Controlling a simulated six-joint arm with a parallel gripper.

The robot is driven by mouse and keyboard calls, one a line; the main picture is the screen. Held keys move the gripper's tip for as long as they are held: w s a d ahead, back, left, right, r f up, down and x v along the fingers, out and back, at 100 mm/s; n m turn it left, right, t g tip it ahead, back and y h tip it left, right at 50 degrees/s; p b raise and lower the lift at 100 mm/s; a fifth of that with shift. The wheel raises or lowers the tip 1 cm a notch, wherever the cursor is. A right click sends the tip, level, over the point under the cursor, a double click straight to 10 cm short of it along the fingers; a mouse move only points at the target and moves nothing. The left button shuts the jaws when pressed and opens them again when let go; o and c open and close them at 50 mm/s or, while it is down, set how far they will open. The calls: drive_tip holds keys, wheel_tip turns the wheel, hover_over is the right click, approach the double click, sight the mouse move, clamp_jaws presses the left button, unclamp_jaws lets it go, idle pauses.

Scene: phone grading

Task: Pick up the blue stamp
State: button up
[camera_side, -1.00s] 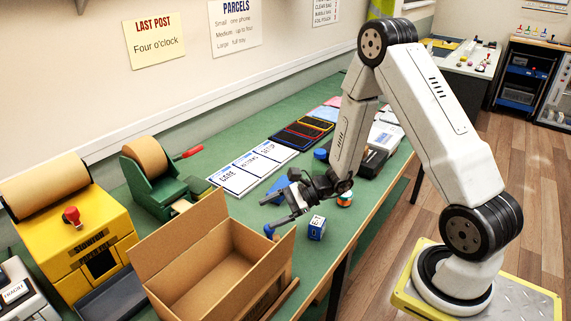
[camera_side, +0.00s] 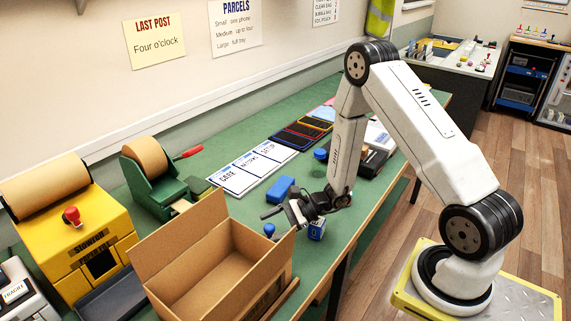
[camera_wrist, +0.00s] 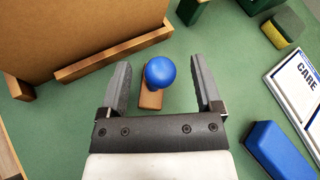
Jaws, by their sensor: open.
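The blue stamp has a round blue knob on a brown wooden base; in the wrist view the stamp (camera_wrist: 160,73) stands between my finger tips, nearer the left finger in the picture. In the side view the stamp (camera_side: 269,229) shows as a small blue knob by the right corner of the cardboard box. My gripper (camera_side: 279,217) is open and empty, pointing down the table just behind and above the stamp. In the wrist view my gripper (camera_wrist: 160,75) has its two fingers apart on either side of the knob, with no contact that I can make out.
A blue block (camera_side: 280,188) lies behind my gripper. White cards (camera_side: 233,180) lie farther back.

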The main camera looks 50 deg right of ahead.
drive_tip(key=shift+x, duration=1.55)
clamp_jaws()
